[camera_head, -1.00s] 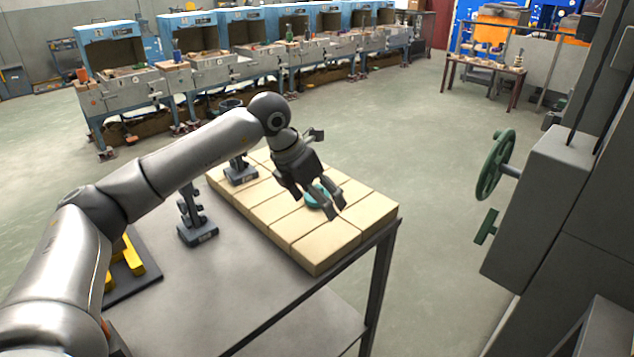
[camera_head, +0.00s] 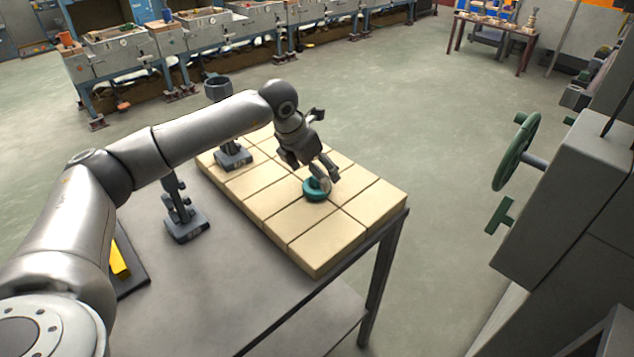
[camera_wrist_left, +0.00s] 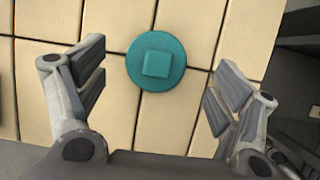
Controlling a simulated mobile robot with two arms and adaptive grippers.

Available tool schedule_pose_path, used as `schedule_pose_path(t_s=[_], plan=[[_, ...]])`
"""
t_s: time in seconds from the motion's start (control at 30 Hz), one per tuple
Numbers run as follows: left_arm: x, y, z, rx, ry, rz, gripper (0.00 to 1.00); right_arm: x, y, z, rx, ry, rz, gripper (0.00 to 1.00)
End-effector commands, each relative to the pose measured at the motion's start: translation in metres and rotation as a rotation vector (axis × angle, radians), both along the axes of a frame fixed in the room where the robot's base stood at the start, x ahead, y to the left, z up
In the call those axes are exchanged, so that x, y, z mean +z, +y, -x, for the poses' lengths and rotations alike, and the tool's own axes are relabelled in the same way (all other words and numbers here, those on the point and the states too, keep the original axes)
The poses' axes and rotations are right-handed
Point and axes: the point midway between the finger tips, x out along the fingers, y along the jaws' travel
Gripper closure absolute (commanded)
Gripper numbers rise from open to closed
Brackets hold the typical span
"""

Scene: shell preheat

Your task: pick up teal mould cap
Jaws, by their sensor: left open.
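The teal mould cap (camera_head: 315,190) lies on the cream blocks near the middle of the block bed. It is a round disc with a square knob on top, plain to see in the left wrist view (camera_wrist_left: 156,61). My left gripper (camera_head: 326,176) is open and empty, just above and partly in front of the cap in the head view. In the left wrist view its fingers (camera_wrist_left: 155,88) stand apart on either side of the cap, and the cap sits slightly beyond the line between them. No contact shows. My right gripper is not in view.
The cream block bed (camera_head: 330,245) covers the right part of a grey table (camera_head: 215,290). Two dark stands (camera_head: 186,222) (camera_head: 234,158) stand beside and on the blocks. A machine with a green handwheel (camera_head: 516,152) is at the right. Open floor lies beyond.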

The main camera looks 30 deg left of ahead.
Motion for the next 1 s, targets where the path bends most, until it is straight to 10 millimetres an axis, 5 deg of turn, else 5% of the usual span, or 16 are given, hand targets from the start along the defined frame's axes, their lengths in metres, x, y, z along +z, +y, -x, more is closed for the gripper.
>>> schedule_pose_path(t_s=[0.2,0.5,0.87,1.0], plan=[[-0.028,-0.001,-0.011,-0.002,0.003,0.0,0.14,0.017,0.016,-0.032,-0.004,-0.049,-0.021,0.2],[-0.035,-0.001,-0.013,-0.002,0.0,0.001,0.14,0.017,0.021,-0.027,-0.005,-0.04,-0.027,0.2],[-0.034,-0.001,-0.013,-0.002,0.0,0.001,0.59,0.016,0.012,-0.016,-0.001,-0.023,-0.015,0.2],[-0.034,-0.001,-0.013,-0.001,0.001,0.002,0.61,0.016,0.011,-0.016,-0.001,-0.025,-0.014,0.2]])
